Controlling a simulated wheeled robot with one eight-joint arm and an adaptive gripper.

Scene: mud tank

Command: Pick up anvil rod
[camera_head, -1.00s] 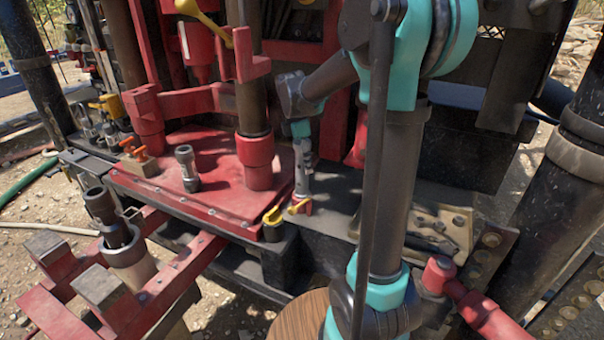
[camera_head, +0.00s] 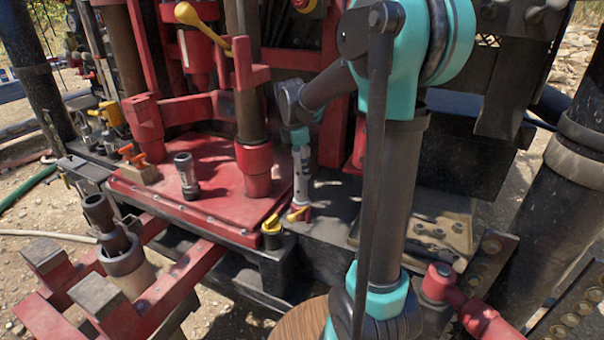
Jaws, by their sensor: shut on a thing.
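My teal and grey arm stands in front of the camera and bends over to the left. Its narrow wrist hangs down beside the red plate's right edge. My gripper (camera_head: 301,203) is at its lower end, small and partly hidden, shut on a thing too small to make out. Small red and yellow parts show right at that spot. I cannot tell for sure which thing is the anvil rod. A short dark grey cylinder (camera_head: 187,176) stands upright on the red plate, apart from my gripper. A dark rod-like piece (camera_head: 105,218) leans in a metal cup at the left.
The red plate (camera_head: 215,165) carries thick upright posts. A yellow-topped fitting (camera_head: 272,230) is just left of my gripper. A tan tray (camera_head: 440,225) with metal parts lies right of my arm. Red beams (camera_head: 165,300) jut out at the front left.

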